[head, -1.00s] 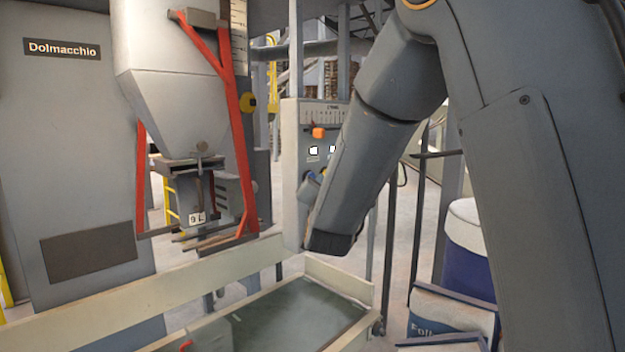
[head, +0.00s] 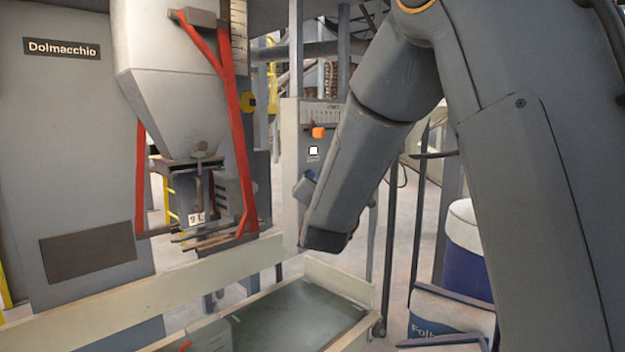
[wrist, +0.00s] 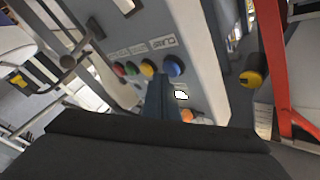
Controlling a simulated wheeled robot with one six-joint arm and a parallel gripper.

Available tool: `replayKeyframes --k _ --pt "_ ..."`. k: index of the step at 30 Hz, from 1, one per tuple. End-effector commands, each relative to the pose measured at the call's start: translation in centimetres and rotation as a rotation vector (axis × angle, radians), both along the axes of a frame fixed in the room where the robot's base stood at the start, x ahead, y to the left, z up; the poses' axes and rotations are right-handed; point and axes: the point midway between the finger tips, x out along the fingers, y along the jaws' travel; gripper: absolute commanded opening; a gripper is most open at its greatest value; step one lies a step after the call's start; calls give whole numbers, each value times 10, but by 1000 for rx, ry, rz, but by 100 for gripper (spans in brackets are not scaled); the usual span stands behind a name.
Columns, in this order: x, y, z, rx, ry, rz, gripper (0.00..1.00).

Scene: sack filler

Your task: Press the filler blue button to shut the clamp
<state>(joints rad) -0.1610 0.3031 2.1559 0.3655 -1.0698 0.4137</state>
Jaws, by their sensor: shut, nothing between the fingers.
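The control panel (head: 290,150) of the filler stands mid-picture in the head view. In the wrist view its blue button (wrist: 174,66) is at the right end of a row of coloured buttons. My gripper (wrist: 160,78) is shut and empty, its tip just left of and slightly below the blue button in that view. I cannot tell if it touches the panel. In the head view my arm hides much of the panel. The filler spout (head: 185,95) hangs at left, with dark clamp bars (head: 215,240) below it; whether they are shut is unclear.
A yellow button (wrist: 148,68) lies close beside the blue one, with red and green beyond. A lit white button (wrist: 181,95) and an orange knob (wrist: 187,115) are near my fingers. A pale-railed conveyor (head: 300,310) runs below the panel.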

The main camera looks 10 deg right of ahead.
Motion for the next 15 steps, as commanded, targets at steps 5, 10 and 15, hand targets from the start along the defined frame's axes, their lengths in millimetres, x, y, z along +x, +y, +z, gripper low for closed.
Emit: replayKeyframes --k 5,10,15 --pt "2 1 0 0 0 0 0" --pt "3 3 0 0 0 0 0" --pt "5 4 0 0 -1 1 0"
